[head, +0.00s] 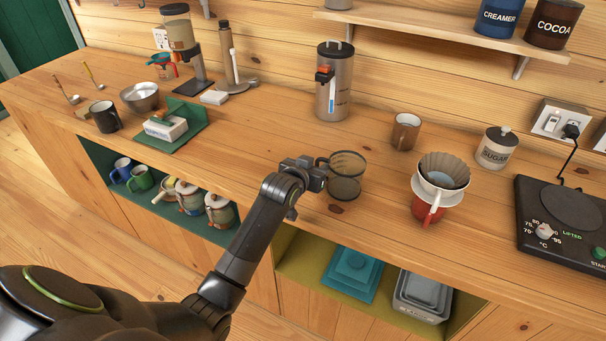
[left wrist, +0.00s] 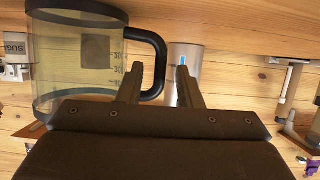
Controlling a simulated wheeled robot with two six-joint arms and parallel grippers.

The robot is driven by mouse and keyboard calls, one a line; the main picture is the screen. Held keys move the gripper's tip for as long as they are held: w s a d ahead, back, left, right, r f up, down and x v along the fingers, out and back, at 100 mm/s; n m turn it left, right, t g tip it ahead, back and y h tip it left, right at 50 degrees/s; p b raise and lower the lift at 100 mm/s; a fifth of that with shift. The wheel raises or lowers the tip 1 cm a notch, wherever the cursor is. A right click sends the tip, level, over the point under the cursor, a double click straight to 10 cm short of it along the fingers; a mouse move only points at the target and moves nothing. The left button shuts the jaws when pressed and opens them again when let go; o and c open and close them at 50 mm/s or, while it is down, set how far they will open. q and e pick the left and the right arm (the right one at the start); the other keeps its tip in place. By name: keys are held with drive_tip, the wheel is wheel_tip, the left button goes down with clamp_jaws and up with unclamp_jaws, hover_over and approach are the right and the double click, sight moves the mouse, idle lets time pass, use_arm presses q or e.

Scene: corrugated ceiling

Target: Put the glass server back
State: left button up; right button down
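The glass server (head: 347,168) is a clear jug with a dark rim and black handle. It appears to stand upright on the wooden counter, near the front edge. In the left wrist view the server (left wrist: 80,70) fills the left side, its handle (left wrist: 158,50) pointing right. My left gripper (head: 316,182) is just left of the server in the head view, at its handle side. In the left wrist view its two fingers (left wrist: 161,80) are apart, with the handle showing between them; whether they touch it I cannot tell. My right gripper is not in view.
A red and white dripper stack (head: 430,205) and a brown mug (head: 405,132) stand right of the server. A steel canister (head: 333,95) is behind it. A black hot plate (head: 565,215) is at far right. The counter (head: 262,140) left of the server is clear.

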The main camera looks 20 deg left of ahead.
use_arm(q)
drive_tip(key=v, duration=1)
drive_tip(key=shift+a, duration=0.1)
drive_tip(key=s+a+f+g+y, duration=0.1)
drive_tip(key=s+a+f+g, duration=0.3)
drive_tip(key=s, duration=0.7)
drive_tip(key=s+f+n+g, duration=0.1)
drive_tip(key=s+f+g, duration=0.35)
drive_tip(key=s, duration=0.75)
drive_tip(key=s+a+f+g+y, duration=0.1)
drive_tip(key=s+a+f+g, duration=0.1)
drive_tip(key=s+f, duration=0.65)
wheel_tip(320, 180, down, 22)
drive_tip(key=s+a, duration=0.1)
drive_tip(key=s, duration=0.2)
drive_tip(key=s+d+f+g, duration=0.1)
drive_tip(key=s+f+g, duration=0.1)
drive_tip(key=s+f, duration=1.2)
drive_tip(key=shift+s+f+h, duration=0.3)
drive_tip(key=shift+s+f, duration=0.05)
drive_tip(key=shift+f, duration=0.4)
